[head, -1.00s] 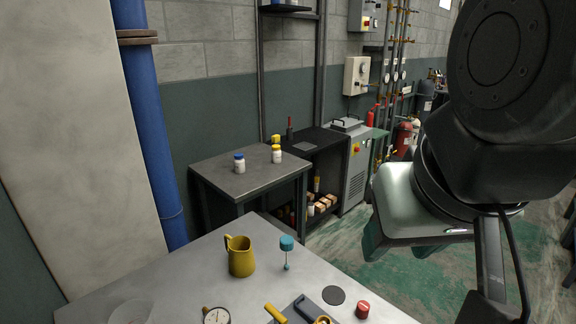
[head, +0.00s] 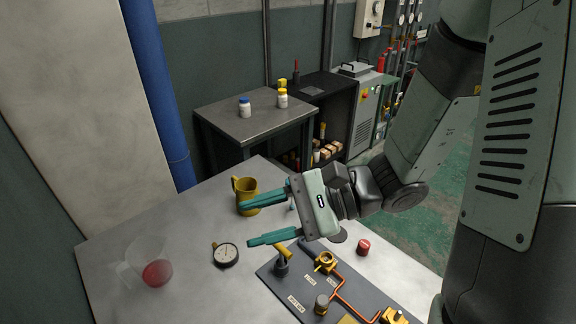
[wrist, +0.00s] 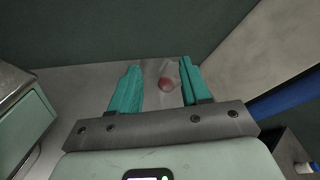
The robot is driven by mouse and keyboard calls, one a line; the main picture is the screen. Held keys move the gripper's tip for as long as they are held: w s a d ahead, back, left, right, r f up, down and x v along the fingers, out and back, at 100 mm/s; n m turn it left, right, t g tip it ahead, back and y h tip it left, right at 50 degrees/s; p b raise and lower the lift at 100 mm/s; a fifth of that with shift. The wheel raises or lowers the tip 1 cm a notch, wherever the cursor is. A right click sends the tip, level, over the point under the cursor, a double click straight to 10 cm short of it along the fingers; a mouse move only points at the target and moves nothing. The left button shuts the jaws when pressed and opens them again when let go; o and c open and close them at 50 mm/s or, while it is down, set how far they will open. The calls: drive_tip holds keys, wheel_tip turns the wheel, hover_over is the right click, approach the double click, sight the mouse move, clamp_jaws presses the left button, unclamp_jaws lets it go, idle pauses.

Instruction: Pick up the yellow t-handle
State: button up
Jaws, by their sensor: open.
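The yellow t-handle (head: 283,250) shows in the head view as a short yellow bar on a dark post, near the back left corner of the dark fixture board (head: 285,287). My gripper (head: 246,224) is open and empty above the table, with its teal fingers pointing left. In the picture its lower finger lies just above and left of the t-handle, which it does not hold. In the wrist view my gripper (wrist: 160,66) shows open fingers, with the clear jug beyond them; the t-handle is not visible there.
A yellow pitcher (head: 246,189) stands behind the fingers, partly covered. A round gauge (head: 225,254) and a clear jug with red contents (head: 156,272) stand left. A red cap (head: 363,247) sits right of the board. Brass fittings (head: 325,262) and copper pipe occupy the board.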

drive_tip(key=w+f+m+t+y, duration=0.3)
drive_tip(key=w+f+m+t, duration=0.3)
drive_tip(key=m+t, duration=0.15)
drive_tip(key=m+t+h, duration=0.5)
drive_tip(key=m+t, duration=0.3)
drive_tip(key=m, duration=0.3)
hover_over(290, 256)
drive_tip(key=x, duration=0.2)
drive_tip(key=shift+n, duration=0.25)
wheel_tip(290, 256, down, 10)
drive_tip(key=shift+r, duration=0.1)
wheel_tip(290, 256, down, 7)
drive_tip(key=shift+f, duration=0.1)
drive_tip(key=shift+x, duration=1.1)
drive_tip(key=shift+w+a, duration=0.25)
drive_tip(key=shift+c, duration=0.2)
clamp_jaws()
